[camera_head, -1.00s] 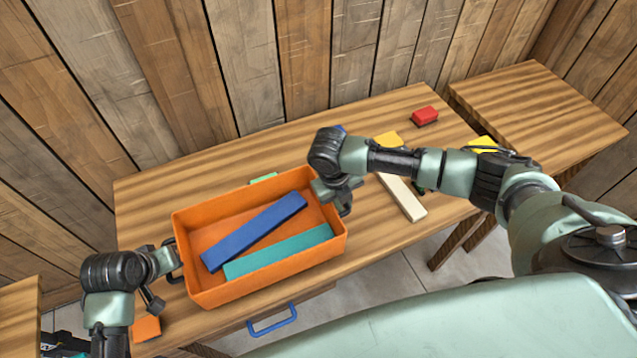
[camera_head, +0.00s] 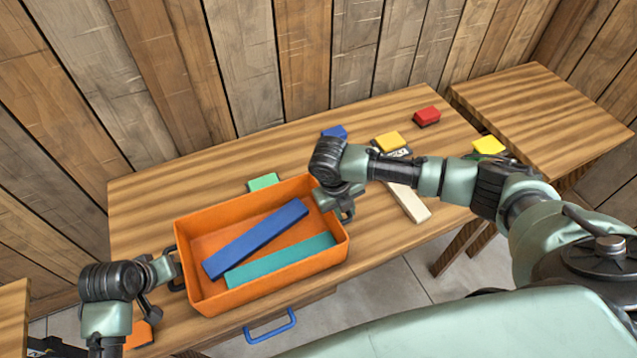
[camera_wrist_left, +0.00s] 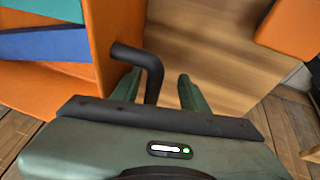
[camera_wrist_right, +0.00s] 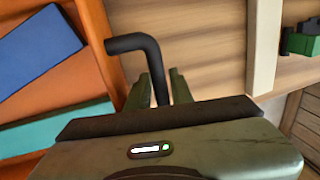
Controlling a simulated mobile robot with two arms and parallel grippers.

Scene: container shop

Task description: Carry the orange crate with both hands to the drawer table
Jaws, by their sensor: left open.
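The orange crate (camera_head: 262,287) is over the wooden table with the blue drawer handle (camera_head: 270,326), near its front left. I cannot tell whether its base touches the tabletop. A blue bar (camera_head: 255,238) and a teal bar (camera_head: 282,260) lie in it. My left gripper (camera_wrist_left: 158,88) is open around the crate's dark left handle (camera_wrist_left: 152,68), with a gap to one finger. My right gripper (camera_wrist_right: 161,85) is shut on the dark right handle (camera_wrist_right: 138,43); the fingers lie close on both sides of it.
Green (camera_head: 264,182), blue (camera_head: 335,132), yellow (camera_head: 389,141) and red (camera_head: 427,117) blocks and a cream bar (camera_head: 408,203) lie on the table. An orange block (camera_head: 139,336) is near the left gripper. A second table (camera_head: 540,110) stands at right; a plank wall is behind.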

